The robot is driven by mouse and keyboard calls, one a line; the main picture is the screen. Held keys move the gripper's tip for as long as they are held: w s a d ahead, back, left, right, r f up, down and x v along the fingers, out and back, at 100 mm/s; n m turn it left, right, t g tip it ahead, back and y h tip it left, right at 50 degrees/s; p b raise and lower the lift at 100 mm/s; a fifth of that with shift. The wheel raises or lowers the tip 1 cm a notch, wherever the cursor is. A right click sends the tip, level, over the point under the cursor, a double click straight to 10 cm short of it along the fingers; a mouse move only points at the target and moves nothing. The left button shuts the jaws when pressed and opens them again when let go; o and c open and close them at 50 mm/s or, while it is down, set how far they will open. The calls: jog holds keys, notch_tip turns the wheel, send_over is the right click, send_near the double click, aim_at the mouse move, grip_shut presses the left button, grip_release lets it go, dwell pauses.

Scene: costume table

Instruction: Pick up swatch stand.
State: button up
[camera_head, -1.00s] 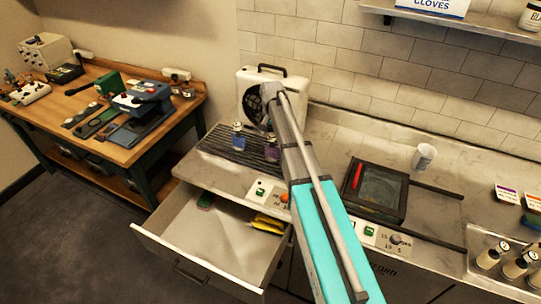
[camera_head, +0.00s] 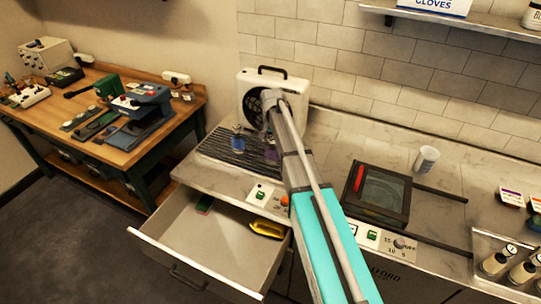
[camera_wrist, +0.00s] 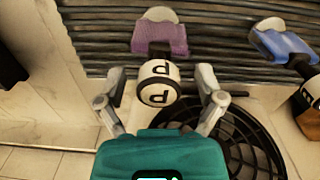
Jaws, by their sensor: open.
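Nothing in view is surely the swatch stand. Under my gripper (camera_wrist: 162,82) is a purple piece (camera_wrist: 160,38) with a black-and-white end marked "P". In the wrist view the open fingers lie on either side of this marked end, and I cannot tell whether they touch it. A similar blue piece (camera_wrist: 284,42) stands to the right. In the head view the blue piece (camera_head: 237,138) is plain, and the purple one (camera_head: 271,155) is partly hidden by my arm. Both are on a dark ribbed rack (camera_head: 215,148). My fingertips are hidden in the head view.
A white fan unit (camera_head: 290,80) stands close behind the rack. An open drawer (camera_head: 205,250) juts out below. To the right are a dark framed tray (camera_head: 380,192), a white cup (camera_head: 426,159) and small colour-labelled items (camera_head: 510,197). A wooden bench (camera_head: 95,130) stands left.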

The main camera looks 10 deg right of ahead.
jog(key=shift+c, duration=0.3)
grip_shut()
jog(key=shift+r, duration=0.2)
notch_tip(320, 180, up, 2)
jog(key=p, duration=0.2)
jog(key=shift+r+p, duration=0.1)
jog(key=shift+p, duration=0.2)
jog(key=s+d+r+p, duration=0.2)
jog(key=s+r+p, duration=0.3)
jog(key=s, duration=0.1)
jog(key=s+d+r+p, duration=0.2)
jog(key=s+r+p, duration=0.3)
jog(key=s, duration=0.2)
jog(key=shift+d+r, duration=0.2)
jog(key=shift+d, duration=0.15)
jog(key=shift+s+f, duration=0.1)
jog(key=shift+s, duration=0.1)
